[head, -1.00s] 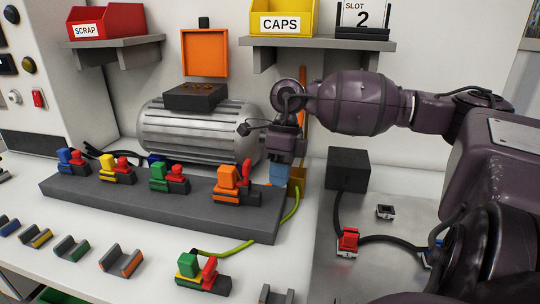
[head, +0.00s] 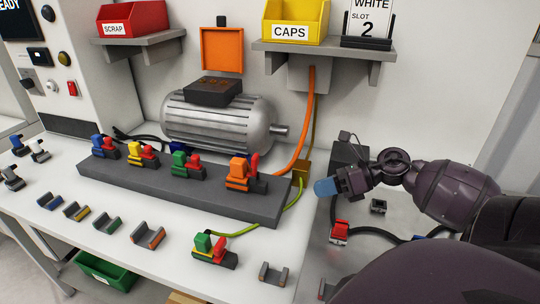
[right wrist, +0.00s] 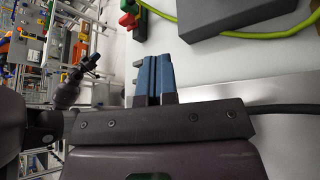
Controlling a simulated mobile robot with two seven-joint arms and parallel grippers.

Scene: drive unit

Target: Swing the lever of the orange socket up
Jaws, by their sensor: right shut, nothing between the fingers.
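The orange socket (head: 238,178) sits at the right end of the dark grey rail block (head: 200,195). Its red lever (head: 254,163) stands up, tilted a little, beside the orange plug; the red levers of the other sockets on the block lie lower. My right gripper (head: 325,187) is to the right of the block, clear of the orange socket. Its blue fingers (right wrist: 153,78) are together with nothing between them in the right wrist view.
A green socket with a red lever (head: 213,250) stands in front of the block, with a yellow-green cable behind. A motor (head: 215,122) and an orange cable (head: 305,130) are behind. A red connector (head: 340,232) lies on the metal plate at right. Several empty clips line the front.

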